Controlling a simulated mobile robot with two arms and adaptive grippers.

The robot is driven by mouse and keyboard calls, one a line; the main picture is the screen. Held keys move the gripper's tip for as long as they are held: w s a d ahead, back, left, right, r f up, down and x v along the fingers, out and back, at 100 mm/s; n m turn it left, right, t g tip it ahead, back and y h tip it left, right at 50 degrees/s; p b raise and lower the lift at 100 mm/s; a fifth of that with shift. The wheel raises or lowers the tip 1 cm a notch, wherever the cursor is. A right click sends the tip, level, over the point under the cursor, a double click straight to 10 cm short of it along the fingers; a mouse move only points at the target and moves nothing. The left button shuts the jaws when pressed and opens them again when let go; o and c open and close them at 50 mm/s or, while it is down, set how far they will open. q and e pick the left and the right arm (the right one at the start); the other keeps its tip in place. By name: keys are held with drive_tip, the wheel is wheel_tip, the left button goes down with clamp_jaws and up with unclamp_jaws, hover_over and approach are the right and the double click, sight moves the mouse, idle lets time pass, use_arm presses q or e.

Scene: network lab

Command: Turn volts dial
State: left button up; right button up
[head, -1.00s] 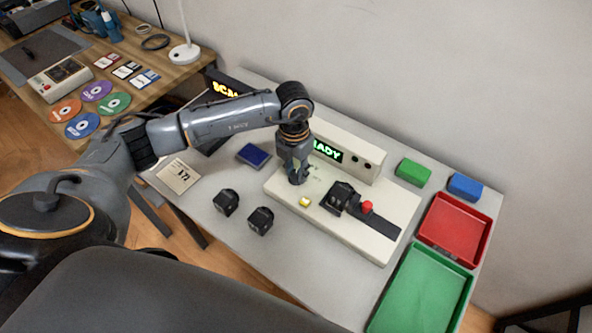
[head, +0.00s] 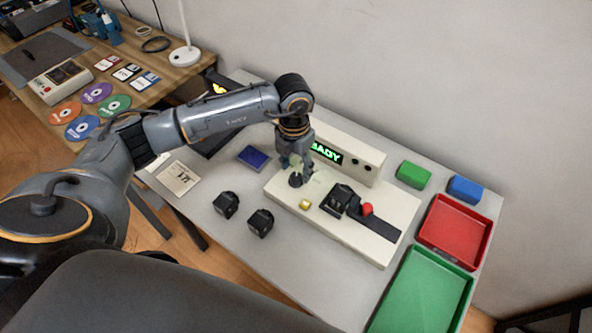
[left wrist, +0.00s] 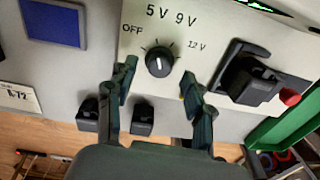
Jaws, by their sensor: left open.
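The volts dial (head: 296,180) is a round black knob on the left part of the cream tester panel (head: 283,192). In the left wrist view the dial (left wrist: 159,61) sits among the marks OFF, 5V, 9V and 12 V. Its white pointer line aims roughly up, towards the gap between 5V and 9V. My left gripper (head: 295,166) is open just above and behind the dial. In the left wrist view its fingers (left wrist: 158,74) are spread to either side of the knob, apart from it. My right gripper is not in view.
A black clamp block (head: 341,198) and a red knob (head: 367,209) are right of the dial, with a small yellow button (head: 305,203) in front. The lit display (head: 326,153) stands behind. Two black blocks (head: 226,204) (head: 261,223) lie at the left. Red (head: 425,232) and green (head: 385,318) trays are right.

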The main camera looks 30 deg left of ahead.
sight(294, 175)
use_arm(q)
wheel_tip(294, 175, up, 10)
drive_tip(key=shift+a, duration=0.15)
drive_tip(key=shift+s+f, duration=0.1)
drive_tip(key=shift+f, duration=0.1)
idle(0.5)
